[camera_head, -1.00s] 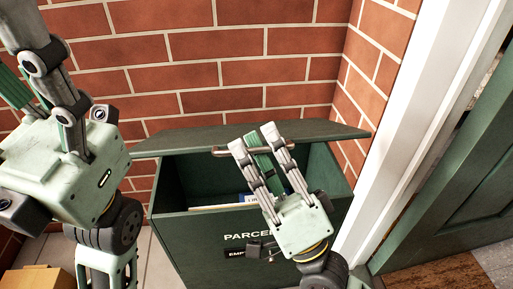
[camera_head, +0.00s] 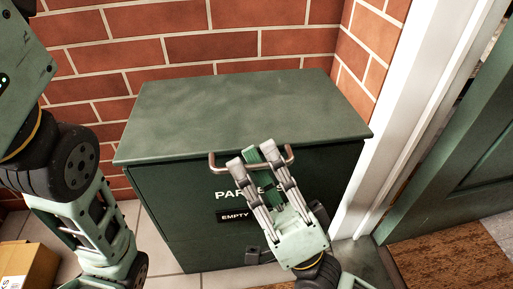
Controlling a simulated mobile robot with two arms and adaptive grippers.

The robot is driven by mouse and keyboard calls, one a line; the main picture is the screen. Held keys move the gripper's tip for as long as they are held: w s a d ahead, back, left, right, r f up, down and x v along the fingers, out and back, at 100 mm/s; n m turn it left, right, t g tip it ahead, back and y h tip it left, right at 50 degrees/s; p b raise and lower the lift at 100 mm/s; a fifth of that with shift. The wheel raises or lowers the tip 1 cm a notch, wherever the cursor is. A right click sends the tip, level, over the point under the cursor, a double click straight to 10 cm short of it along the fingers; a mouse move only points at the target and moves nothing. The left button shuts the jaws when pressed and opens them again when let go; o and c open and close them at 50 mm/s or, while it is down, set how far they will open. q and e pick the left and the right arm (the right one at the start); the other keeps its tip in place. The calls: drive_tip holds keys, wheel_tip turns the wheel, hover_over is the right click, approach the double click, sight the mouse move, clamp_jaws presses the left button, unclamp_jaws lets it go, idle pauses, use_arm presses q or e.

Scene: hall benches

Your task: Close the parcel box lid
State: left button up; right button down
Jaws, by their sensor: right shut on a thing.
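The dark green parcel box (camera_head: 190,225) stands against the brick wall. Its lid (camera_head: 245,108) lies flat over the top, and no gap shows along the front edge. A metal handle (camera_head: 217,164) sits at the lid's front edge. My right gripper (camera_head: 258,155) is at the front of the box, with its fingers shut on the handle. It covers part of the white lettering. My left arm (camera_head: 75,190) is at the left of the view; its gripper is out of frame. The inside of the box is hidden.
A cardboard box (camera_head: 28,262) is on the tiled floor at lower left. A white door frame (camera_head: 400,110) and a green door (camera_head: 460,150) stand to the right. A brown mat (camera_head: 440,255) lies at lower right.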

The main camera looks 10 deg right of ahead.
drive_tip(key=shift+w+f, duration=0.1)
drive_tip(key=shift+f, duration=0.95)
drive_tip(key=c, duration=2.2)
unclamp_jaws()
drive_tip(key=s+d, duration=0.2)
drive_tip(key=s, duration=0.1)
drive_tip(key=s+d, duration=0.6)
drive_tip(key=s, duration=0.1)
drive_tip(key=shift+d+f, duration=0.1)
drive_tip(key=shift+f, duration=0.2)
